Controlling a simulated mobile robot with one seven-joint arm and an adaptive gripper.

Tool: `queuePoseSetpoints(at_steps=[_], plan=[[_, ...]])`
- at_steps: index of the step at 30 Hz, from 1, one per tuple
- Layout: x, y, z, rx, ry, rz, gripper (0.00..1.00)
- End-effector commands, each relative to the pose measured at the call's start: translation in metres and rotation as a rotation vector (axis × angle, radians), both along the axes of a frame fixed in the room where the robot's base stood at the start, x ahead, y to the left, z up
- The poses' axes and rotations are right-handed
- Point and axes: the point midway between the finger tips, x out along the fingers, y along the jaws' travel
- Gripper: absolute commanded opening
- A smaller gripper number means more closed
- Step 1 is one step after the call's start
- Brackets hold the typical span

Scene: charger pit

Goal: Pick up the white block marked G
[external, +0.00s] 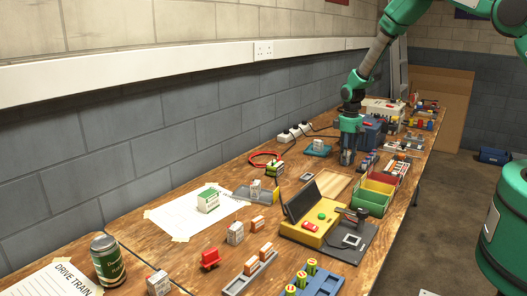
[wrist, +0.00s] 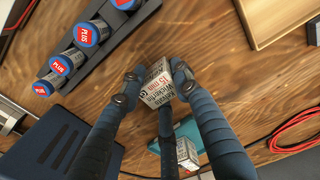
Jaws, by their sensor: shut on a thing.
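A white block (wrist: 158,82) with dark printed lettering sits between my fingertips in the wrist view. The print seems to include "15 mm"; I cannot clearly read a G. My gripper (wrist: 153,80) is shut on this block, with fingers touching its left and right sides and wood tabletop behind it. In the external view my gripper (external: 347,158) points down low over the bench, behind the wooden tray; the held block cannot be made out there. A second white block (wrist: 187,155) stands at the teal pad, which shows left of my gripper in the external view (external: 318,150).
A rack of blue-capped cells marked PLUS (wrist: 88,35) lies close by at upper left in the wrist view. A wooden tray (wrist: 268,20) is at upper right, and a red cable (wrist: 297,135) at right. Green and yellow bins (external: 372,197) stand near the gripper.

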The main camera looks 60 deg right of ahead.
Motion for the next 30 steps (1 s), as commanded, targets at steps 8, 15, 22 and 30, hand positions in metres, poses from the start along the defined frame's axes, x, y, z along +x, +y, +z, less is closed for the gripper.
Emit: queuePoseSetpoints(at_steps=[8,15,22,30], plan=[[0.001,0.0,0.02,-0.001,-0.002,0.0,0.06],[0.001,0.0,0.056,-0.001,-0.002,0.0,0.06],[0.001,0.0,0.087,-0.001,-0.002,0.0,0.06],[0.0,0.0,0.1,0.0,0.001,0.0,0.06]])
